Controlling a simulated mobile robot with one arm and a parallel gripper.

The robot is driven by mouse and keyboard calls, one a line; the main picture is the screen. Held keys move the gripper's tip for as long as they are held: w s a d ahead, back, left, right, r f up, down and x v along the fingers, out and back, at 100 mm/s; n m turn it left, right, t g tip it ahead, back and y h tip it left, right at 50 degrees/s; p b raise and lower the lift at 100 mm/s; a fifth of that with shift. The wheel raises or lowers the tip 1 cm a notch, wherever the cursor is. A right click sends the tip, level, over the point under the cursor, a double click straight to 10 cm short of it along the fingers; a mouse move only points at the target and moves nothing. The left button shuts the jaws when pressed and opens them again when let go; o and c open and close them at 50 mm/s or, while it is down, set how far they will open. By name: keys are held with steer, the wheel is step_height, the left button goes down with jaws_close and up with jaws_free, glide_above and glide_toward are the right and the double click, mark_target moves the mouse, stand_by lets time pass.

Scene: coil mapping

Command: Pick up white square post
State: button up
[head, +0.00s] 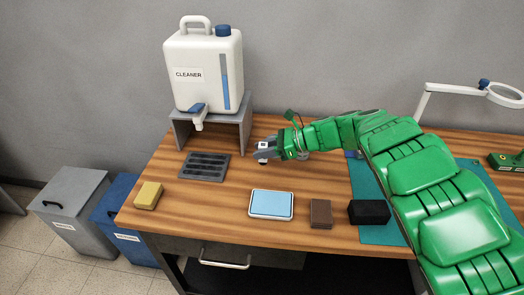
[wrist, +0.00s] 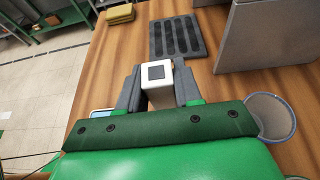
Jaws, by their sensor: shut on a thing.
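The white square post (wrist: 154,89) is held between the two grey fingers of my gripper (wrist: 157,92) in the wrist view. Its end facing the camera has a dark square on it. In the head view a small part of the white post (head: 263,158) shows at the tip of my gripper (head: 265,150), which is over the table in front of the cleaner stand's right side. My gripper is shut on the post. I cannot tell whether the post's lower end touches the table.
A dark slotted tray (head: 204,167) lies left of my gripper. The grey stand (head: 247,126) carries the white cleaner jug (head: 203,70). A yellow sponge (head: 149,195), blue-topped tray (head: 271,204), brown block (head: 321,213) and black block (head: 368,212) line the front.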

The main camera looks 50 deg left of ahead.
steer(key=s+d+r, duration=0.5)
steer(key=d, duration=0.4)
steer(key=shift+r, duration=0.3)
stand_by(0.5)
